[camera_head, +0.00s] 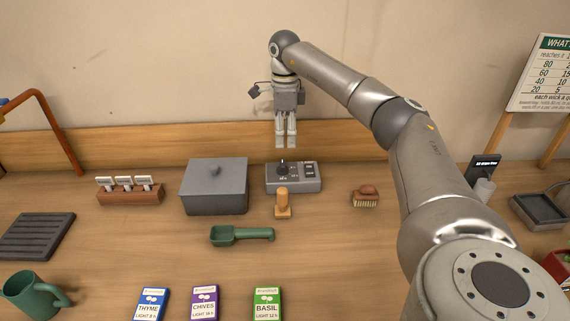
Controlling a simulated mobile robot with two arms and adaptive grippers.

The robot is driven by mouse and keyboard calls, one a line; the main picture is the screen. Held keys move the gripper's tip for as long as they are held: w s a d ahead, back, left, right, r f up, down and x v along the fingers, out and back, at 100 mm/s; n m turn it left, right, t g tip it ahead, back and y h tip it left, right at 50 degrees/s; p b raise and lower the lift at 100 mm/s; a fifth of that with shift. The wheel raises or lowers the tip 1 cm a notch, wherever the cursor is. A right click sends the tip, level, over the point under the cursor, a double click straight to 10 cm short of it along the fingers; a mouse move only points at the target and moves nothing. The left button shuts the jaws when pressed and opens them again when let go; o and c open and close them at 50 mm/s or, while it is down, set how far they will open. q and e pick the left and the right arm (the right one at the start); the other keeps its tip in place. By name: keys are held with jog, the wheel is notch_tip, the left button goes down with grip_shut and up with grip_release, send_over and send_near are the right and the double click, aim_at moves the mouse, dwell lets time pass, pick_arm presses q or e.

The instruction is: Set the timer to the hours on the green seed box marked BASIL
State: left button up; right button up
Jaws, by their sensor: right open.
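The green seed box marked BASIL (267,304) stands at the front of the bench, with "LIGHT 12 h" printed under its name. The timer (306,180) is a grey box with a dark dial on its left part and dark switches on its right. The dial's setting is too small to read. My right gripper (286,146) points straight down above the timer's dial, apart from it, and holds nothing. Its fingers are close together but open. My left gripper is not in view.
A wooden stamp-like peg (283,203) stands before the timer. A grey lidded box (214,185) is left of it, a brush (366,196) right. A green scoop (240,235) lies in front. Purple CHIVES (204,303) and blue THYME (150,304) boxes stand beside BASIL.

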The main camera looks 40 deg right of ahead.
aim_at(283, 167)
notch_tip(283, 167, down, 10)
jog(key=shift+r+p, duration=0.25)
jog(key=shift+p, duration=0.3)
jog(key=c, duration=1)
jog(key=shift+c, duration=0.2)
